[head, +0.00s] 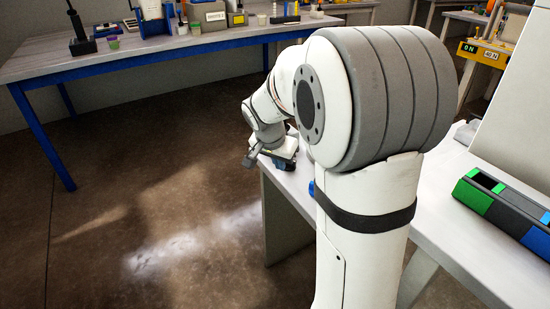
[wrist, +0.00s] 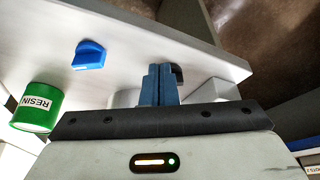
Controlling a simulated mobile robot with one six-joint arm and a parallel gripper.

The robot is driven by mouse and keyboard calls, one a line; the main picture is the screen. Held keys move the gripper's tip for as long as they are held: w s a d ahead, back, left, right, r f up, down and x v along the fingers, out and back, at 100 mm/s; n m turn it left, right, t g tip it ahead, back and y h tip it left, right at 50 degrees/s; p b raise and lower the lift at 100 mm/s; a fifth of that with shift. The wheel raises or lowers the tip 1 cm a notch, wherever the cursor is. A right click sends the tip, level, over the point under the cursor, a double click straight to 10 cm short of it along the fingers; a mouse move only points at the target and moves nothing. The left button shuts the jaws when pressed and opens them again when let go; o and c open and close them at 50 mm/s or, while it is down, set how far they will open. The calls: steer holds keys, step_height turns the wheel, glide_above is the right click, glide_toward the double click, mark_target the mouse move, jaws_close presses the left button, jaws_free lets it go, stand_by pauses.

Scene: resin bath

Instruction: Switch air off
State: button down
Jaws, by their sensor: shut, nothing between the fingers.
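In the wrist view my gripper (wrist: 160,72) is shut and empty, its two blue fingers pressed together over the white bench top (wrist: 130,38). A small dark curved part (wrist: 177,72) shows just right of the fingertips, partly hidden behind them; I cannot tell if they touch. A blue knob-like piece (wrist: 89,55) with a small unreadable label sits on the bench left of the fingers, apart from them. No part is readably marked as the air switch. In the head view my wrist hangs by the bench's far left corner, and my arm hides much of that area.
A black tray (head: 485,205) with green and blue parts lies on the near bench at right. A blue-edged table (head: 150,50) holds tools; open floor lies between.

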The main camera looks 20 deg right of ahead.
steer(key=x, duration=0.4)
steer(key=shift+s+f+b, duration=0.1)
steer(key=shift+f+b, duration=0.05)
steer(key=shift+b, duration=0.2)
steer(key=shift+w+d, duration=0.85)
steer(key=shift+d, duration=0.05)
steer(key=shift+w+d, duration=0.55)
steer(key=shift+d, duration=0.05)
